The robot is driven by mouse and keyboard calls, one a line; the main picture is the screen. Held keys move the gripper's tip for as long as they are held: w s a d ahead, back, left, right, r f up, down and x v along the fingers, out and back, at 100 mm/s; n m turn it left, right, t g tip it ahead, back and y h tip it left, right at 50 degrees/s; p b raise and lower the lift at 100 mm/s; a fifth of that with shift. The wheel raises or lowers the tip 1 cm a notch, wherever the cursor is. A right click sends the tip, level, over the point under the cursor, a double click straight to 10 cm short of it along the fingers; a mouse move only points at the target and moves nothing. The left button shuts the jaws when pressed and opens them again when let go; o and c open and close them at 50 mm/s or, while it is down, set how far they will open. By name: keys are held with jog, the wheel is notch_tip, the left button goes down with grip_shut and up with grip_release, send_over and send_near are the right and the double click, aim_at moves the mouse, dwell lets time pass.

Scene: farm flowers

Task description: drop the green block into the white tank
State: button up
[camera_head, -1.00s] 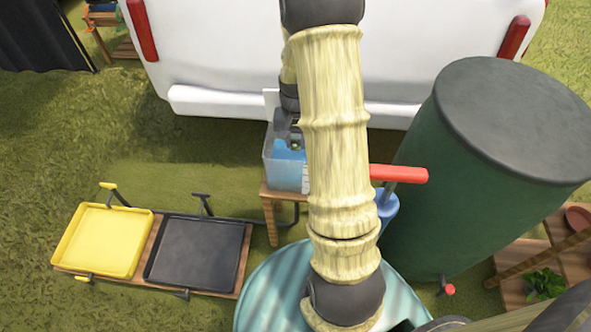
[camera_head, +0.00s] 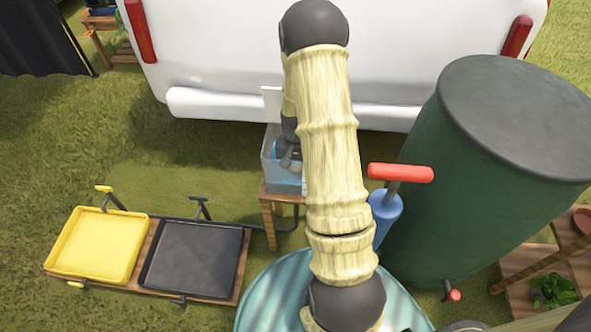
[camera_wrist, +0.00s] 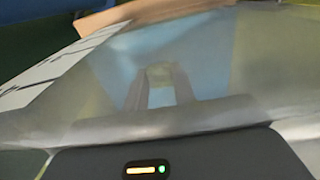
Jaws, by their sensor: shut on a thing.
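The tank (camera_head: 270,175) is a see-through whitish box on a small wooden stand, with blue inside it, in the middle of the head view. My gripper (camera_wrist: 160,92) is shut on the green block (camera_wrist: 160,74); the block looks pale yellow-green and hazy in the wrist view. In the head view my gripper (camera_head: 287,158) is small and dark, at the tank and partly hidden by my arm. A hazy, see-through surface lies across the wrist view. I cannot tell how deep the block is in the tank. The block is hidden in the head view.
A blue pump with a red handle (camera_head: 401,173) stands right of the tank, beside a large green barrel (camera_head: 445,210). A yellow tray (camera_head: 97,245) and a black tray (camera_head: 193,260) lie at the lower left. A white vehicle (camera_head: 210,60) stands behind.

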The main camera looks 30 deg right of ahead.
jog(key=shift+f, duration=0.7)
jog(key=shift+f, duration=0.6)
jog(key=o, duration=1)
jog(key=shift+a, duration=0.1)
jog(key=shift+o, duration=0.2)
jog(key=shift+f, duration=0.15)
jog(key=shift+s, duration=0.1)
notch_tip(320, 180, up, 14)
jog(key=p, duration=0.4)
jog(key=shift+f, duration=0.2)
jog(key=shift+w, duration=0.2)
